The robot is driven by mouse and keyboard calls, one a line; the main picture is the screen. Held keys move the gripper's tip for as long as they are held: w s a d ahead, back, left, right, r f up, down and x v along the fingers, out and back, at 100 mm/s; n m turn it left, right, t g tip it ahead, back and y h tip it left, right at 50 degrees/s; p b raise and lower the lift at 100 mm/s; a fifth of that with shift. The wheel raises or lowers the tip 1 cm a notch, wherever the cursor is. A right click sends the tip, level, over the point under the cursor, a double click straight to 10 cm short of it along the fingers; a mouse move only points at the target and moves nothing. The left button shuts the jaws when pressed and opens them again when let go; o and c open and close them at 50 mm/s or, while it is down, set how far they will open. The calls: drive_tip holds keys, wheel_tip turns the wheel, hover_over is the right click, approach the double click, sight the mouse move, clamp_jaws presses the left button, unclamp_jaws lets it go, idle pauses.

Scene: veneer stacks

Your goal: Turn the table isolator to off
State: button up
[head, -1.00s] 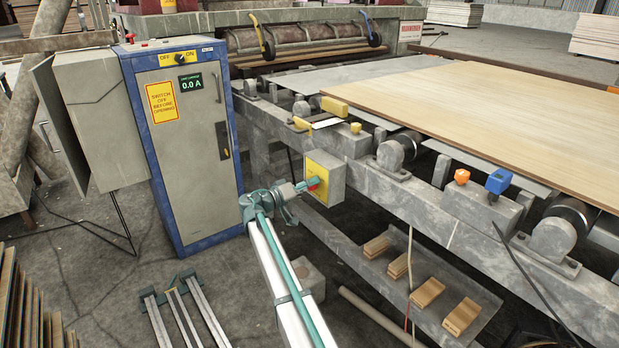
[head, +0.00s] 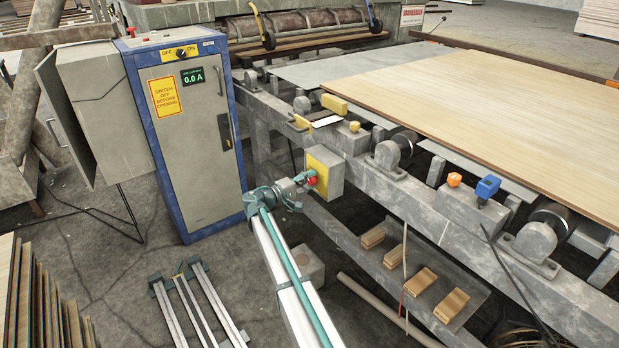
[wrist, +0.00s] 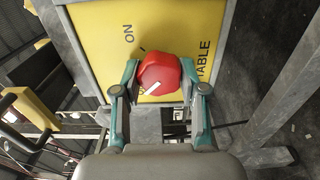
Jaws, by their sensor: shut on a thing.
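The table isolator is a grey box with a yellow face (head: 322,166) on the side of the table frame, with a red knob (head: 312,180) on it. In the wrist view, the yellow plate (wrist: 100,30) bears "ON" at upper left and "TABLE" at right, with other lettering partly hidden. The red knob (wrist: 160,68) sits between my fingers and carries a white line slanting up to the right on its near side. My gripper (head: 302,188) is at the knob, shut on it, with one finger on each side in the wrist view. Any "OFF" mark is hidden.
A grey and blue cabinet (head: 195,150) with its own OFF/ON switch (head: 181,53) stands left of my arm. The roller table (head: 375,175) carries large veneer sheets (head: 500,110). Wood blocks (head: 425,279) lie on a lower shelf. Metal rails (head: 190,310) lie on the floor.

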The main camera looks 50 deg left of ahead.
idle(0.3)
drive_tip(key=o, duration=1.2)
drive_tip(key=shift+c, duration=0.2)
drive_tip(key=s, duration=1.2)
drive_tip(key=shift+a, duration=0.4)
